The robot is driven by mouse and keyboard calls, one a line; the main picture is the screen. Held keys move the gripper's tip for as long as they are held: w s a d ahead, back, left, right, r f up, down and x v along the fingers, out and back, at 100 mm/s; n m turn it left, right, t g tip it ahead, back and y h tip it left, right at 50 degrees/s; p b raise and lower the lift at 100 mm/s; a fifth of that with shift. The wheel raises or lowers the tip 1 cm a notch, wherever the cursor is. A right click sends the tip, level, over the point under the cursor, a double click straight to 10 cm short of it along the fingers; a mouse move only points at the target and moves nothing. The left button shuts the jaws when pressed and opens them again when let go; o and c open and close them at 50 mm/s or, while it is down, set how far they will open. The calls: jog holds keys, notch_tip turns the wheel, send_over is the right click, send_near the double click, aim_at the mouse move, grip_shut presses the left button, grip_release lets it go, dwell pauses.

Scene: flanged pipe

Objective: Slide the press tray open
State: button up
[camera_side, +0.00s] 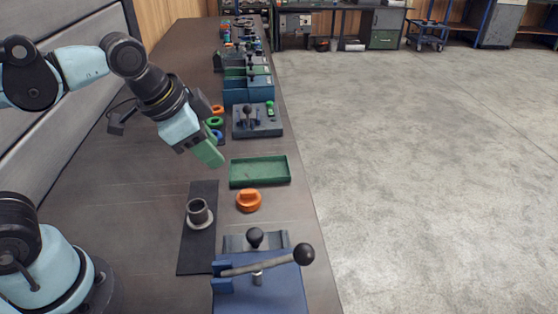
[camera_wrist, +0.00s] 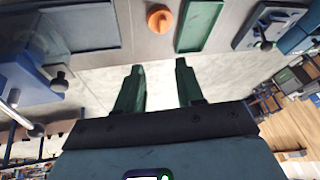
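The blue press (camera_side: 262,294) stands at the near end of the bench, with a lever ending in a black ball (camera_side: 304,254). A dark grey tray-like plate (camera_side: 235,243) with a black knob (camera_side: 255,237) sits at its far side. How far the tray is out I cannot tell. The press shows only in part at the left of the wrist view. My gripper (camera_side: 208,153) is above the bench, well beyond the press and touching nothing visible. In the wrist view its two green fingers (camera_wrist: 160,70) are apart with nothing between them.
A grey flanged pipe (camera_side: 198,212) stands upright on a black mat (camera_side: 197,256). An orange knobbed part (camera_side: 248,201) and a green tray (camera_side: 260,182) lie right of it. The bench's right edge drops to open floor.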

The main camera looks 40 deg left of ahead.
jog(key=s+d+r+m+g, duration=0.25)
jog(key=d+r+m, duration=0.25)
jog(key=d+m, duration=0.55)
jog(key=m+g+y, duration=0.1)
jog(key=m+g, duration=0.2)
jog(key=m, duration=0.4)
send_near(255, 233)
notch_tip(255, 233, down, 8)
jog(key=shift+s+f, duration=0.15)
jog(key=shift+c, duration=0.4)
grip_shut()
